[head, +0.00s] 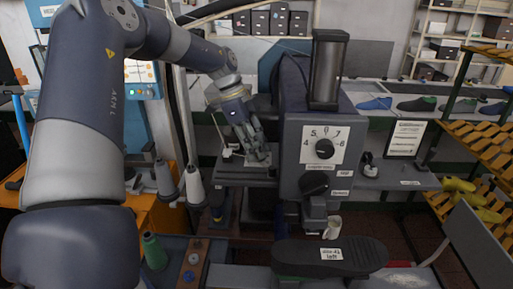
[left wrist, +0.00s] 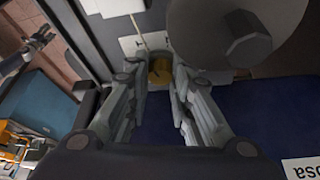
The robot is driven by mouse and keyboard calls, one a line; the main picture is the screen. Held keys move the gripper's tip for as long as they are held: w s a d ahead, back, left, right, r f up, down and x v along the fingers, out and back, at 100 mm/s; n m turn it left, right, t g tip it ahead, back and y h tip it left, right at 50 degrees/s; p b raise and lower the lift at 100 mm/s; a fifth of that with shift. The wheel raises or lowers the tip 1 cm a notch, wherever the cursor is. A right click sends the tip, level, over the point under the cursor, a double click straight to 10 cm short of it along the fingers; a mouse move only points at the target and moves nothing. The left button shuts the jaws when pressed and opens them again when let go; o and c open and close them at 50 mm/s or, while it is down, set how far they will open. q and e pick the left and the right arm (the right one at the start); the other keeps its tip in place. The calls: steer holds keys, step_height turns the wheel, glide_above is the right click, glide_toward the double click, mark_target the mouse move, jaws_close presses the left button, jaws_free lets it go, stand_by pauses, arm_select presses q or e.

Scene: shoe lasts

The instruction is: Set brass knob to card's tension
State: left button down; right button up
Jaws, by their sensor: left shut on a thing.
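The brass knob (left wrist: 159,70) shows in the left wrist view, between the fingertips of my left gripper (left wrist: 154,80), which is shut on it. In the head view my left gripper (head: 260,157) reaches down to the left side of the grey machine (head: 292,135), and the knob is hidden behind its fingers. A pale plate (left wrist: 130,45) lies just beyond the knob, with a thin pointer line across it. A white printed card (head: 405,138) stands upright right of the machine; its writing is too small to read.
The machine's front has a numbered dial with a black knob (head: 324,148) and a lower black knob (head: 314,183). A dark shoe sole (head: 330,257) lies in front. Thread cones (head: 194,184) stand at left. Coloured shoes (head: 416,104) line the back bench.

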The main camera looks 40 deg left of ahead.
arm_select(q)
steer(key=m, duration=0.2)
steer(key=m+g, duration=0.1)
steer(key=m, duration=0.1)
steer(key=shift+w+m+g, duration=0.2)
steer(key=shift+m+g, duration=0.1)
steer(key=m, duration=0.2)
steer(key=m+g, duration=0.1)
steer(key=m, duration=0.1)
steer(key=shift+w+r+g, duration=0.1)
steer(key=shift+g, duration=0.2)
steer(key=shift+m, duration=0.3)
steer(key=c, duration=1.7)
jaws_free()
steer(key=shift+v, duration=3.7)
steer(key=shift+a, duration=0.15)
